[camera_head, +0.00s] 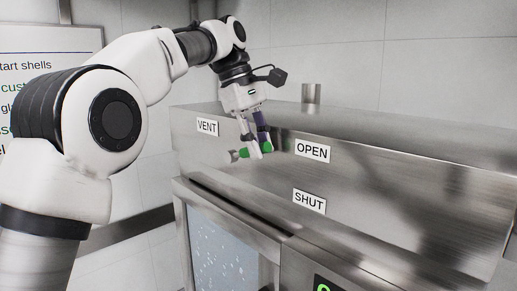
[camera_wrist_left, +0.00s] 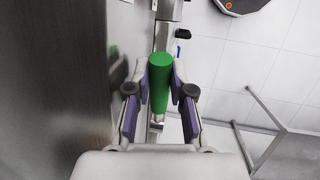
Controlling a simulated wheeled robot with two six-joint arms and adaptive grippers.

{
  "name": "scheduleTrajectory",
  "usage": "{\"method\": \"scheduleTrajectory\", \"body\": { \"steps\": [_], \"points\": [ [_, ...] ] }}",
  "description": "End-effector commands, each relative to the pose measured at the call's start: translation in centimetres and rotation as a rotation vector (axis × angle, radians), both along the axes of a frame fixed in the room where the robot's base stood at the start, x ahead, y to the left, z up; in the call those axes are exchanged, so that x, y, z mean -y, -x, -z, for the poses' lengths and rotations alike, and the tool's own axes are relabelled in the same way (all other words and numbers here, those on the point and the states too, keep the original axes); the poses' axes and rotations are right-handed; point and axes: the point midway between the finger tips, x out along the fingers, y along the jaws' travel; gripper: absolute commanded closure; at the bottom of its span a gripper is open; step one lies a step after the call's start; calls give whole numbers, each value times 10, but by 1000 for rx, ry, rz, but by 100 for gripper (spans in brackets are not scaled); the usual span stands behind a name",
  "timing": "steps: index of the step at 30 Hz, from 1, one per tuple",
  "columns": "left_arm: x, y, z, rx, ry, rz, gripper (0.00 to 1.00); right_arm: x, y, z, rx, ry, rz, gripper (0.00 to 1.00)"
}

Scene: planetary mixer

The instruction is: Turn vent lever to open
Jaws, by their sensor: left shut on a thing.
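The vent lever has a green handle (camera_head: 267,147) on a metal hub on the steel machine's front face. The handle lies near horizontal and points right, toward the OPEN label (camera_head: 312,151). The SHUT label (camera_head: 309,202) is lower down. My left gripper (camera_head: 256,149) is shut on the green handle, with one finger on each side and the green end showing past them. In the left wrist view the green handle (camera_wrist_left: 160,82) stands between the two fingertips. My right gripper is in neither view.
The VENT label (camera_head: 207,127) is left of the lever. A short metal pipe (camera_head: 311,93) rises from the machine's top. A glass door (camera_head: 222,245) is below. In the left wrist view, the steel face (camera_wrist_left: 50,90) is close on the left, with a metal frame (camera_wrist_left: 262,115) at right.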

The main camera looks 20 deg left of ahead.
Motion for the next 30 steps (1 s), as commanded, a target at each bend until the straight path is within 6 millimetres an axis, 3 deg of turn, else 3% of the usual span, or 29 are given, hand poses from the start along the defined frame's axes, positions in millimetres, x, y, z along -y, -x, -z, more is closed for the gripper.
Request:
{"method": "scheduleTrajectory", "body": {
  "steps": [19, 20, 30],
  "points": [
    [-1, 0, -10, -13, 63, -3, 100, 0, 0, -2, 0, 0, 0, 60],
    [-1, 0, -11, -13, 63, -3, 67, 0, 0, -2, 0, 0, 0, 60],
    [-1, 0, -9, -20, 61, -1, 67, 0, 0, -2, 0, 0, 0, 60]
  ]
}}
